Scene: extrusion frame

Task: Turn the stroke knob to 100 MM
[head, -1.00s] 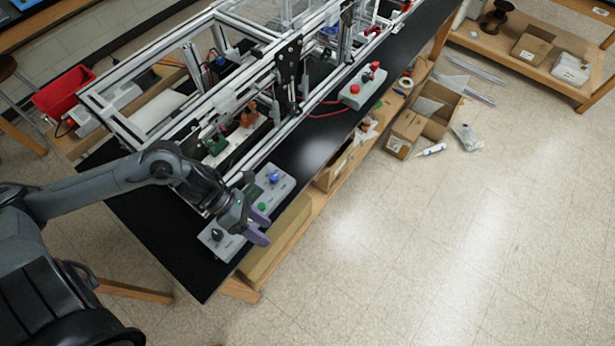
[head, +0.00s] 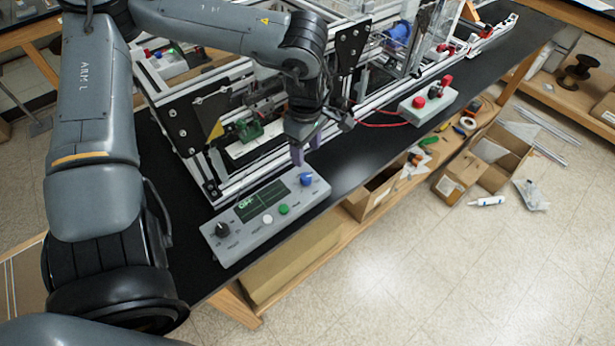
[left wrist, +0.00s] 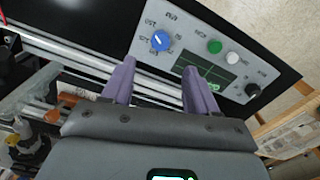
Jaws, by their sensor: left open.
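A grey control box (head: 262,217) lies on the black bench top near its front edge. Its blue knob (head: 306,179) sits at the right end, and it also shows in the left wrist view (left wrist: 160,41) with scale marks around it. The knob's pointer is too small to read surely. My left gripper (head: 306,152) has purple fingers and is open and empty. It hangs just behind the blue knob, apart from it. In the left wrist view the fingers (left wrist: 157,74) lie apart, with the knob beyond their tips. My right gripper is not in view.
The box also carries a black knob (head: 222,229), a white button (head: 267,219), a green button (head: 284,210) and a dark green-lit screen. An aluminium extrusion frame (head: 238,186) stands close behind.

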